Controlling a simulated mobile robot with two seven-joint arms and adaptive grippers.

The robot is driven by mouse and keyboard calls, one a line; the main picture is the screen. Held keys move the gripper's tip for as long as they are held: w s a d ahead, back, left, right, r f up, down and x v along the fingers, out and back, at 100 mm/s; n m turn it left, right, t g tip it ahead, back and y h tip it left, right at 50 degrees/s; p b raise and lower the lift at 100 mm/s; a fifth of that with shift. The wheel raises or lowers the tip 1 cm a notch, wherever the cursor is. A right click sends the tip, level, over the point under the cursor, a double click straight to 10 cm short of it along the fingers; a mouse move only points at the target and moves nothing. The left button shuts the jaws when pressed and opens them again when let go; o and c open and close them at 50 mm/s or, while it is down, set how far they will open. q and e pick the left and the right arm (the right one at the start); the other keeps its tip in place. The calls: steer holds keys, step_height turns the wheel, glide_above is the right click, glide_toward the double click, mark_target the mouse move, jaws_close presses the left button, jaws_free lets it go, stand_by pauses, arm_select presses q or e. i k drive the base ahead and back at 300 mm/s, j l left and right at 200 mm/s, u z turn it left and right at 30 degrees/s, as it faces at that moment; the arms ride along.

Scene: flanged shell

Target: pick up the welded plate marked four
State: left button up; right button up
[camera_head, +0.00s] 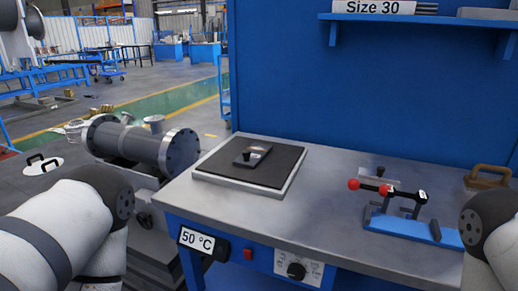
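No mark reading four can be made out on any plate. Only my arm links show at the left and right edges. Neither gripper is in the picture.
The fixture has two red-balled levers (370,187). A brown handle (487,177) stands at the bench's right. A blue shelf (428,19) labelled Size 30 hangs above. A flanged grey pipe shell (138,143) stands left of the bench. The bench top (320,190) is clear between pad and fixture.

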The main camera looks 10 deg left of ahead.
mark_target(251, 158)
steer(key=i+j+z, duration=0.15)
steer(key=j+z, duration=0.3)
steer(key=j, duration=0.5)
steer(key=j+z, duration=0.45)
steer(key=j, duration=0.5)
steer(key=k+j+z, duration=0.1)
steer(key=j+z, duration=0.3)
steer(key=j, duration=0.55)
